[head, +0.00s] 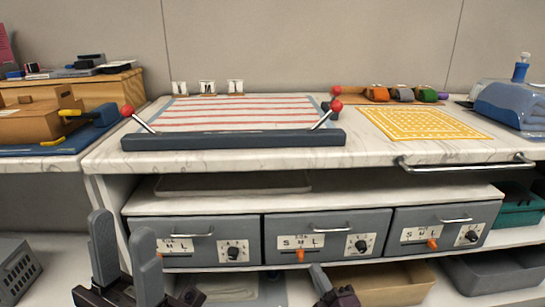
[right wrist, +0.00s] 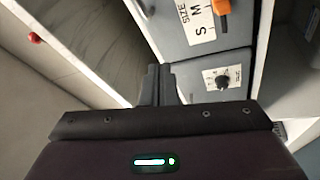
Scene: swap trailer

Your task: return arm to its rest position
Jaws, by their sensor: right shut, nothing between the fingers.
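My left gripper (head: 124,240) is at the lower left of the head view, in front of the left drawer. Its two grey fingers point up and stand apart with nothing between them. My right gripper (head: 322,280) is low in the middle of the head view, below the middle drawer. In the right wrist view its fingers (right wrist: 159,84) are together and hold nothing. Most of the right arm is out of view.
Three grey drawers (head: 308,262) with handles and dials sit under a white counter (head: 240,160). A striped board with a dark bar (head: 233,140) and red-knobbed levers lies on top. A metal rail (head: 468,165) juts from the front edge. Open bins (head: 400,285) stand below.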

